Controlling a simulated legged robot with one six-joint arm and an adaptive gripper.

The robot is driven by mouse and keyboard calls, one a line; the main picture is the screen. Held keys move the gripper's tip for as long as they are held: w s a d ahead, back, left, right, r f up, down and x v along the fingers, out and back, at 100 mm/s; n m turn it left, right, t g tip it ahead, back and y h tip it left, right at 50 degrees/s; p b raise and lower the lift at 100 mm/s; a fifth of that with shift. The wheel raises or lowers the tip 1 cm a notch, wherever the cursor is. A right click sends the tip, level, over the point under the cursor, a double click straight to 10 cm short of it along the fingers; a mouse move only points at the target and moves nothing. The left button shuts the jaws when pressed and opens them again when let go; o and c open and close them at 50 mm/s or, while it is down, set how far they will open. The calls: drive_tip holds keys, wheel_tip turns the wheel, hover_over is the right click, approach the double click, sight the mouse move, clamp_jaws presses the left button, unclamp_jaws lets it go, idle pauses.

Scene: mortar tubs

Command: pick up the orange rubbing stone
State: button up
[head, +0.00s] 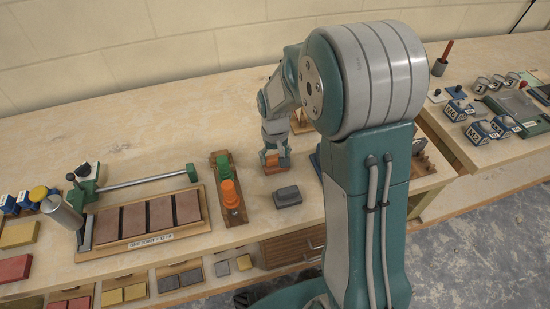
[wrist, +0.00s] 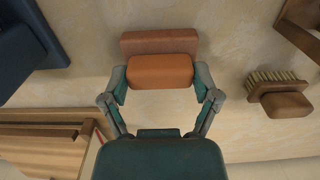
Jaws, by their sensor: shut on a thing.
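The orange rubbing stone (head: 272,168) is on the light wooden bench in the head view, between the fingers of my gripper (head: 277,162). In the wrist view the orange block (wrist: 160,72) spans the gap between both fingertips, and my gripper (wrist: 160,78) is shut on it from its two ends. A duller reddish-brown slab (wrist: 160,42) shows just beyond the orange block; I cannot tell whether it is part of the stone. I cannot tell whether the stone touches the bench.
A grey block (head: 287,196) lies nearby on the front side. A wooden rack with green and orange pieces (head: 230,190) stands to the left. In the wrist view a bristle brush (wrist: 284,104) lies at right and a dark blue object (wrist: 28,45) at upper left.

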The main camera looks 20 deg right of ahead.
drive_tip(key=shift+r, duration=0.45)
drive_tip(key=s+d+r, duration=0.1)
drive_tip(key=s+r, duration=1.1)
drive_tip(key=s, duration=0.2)
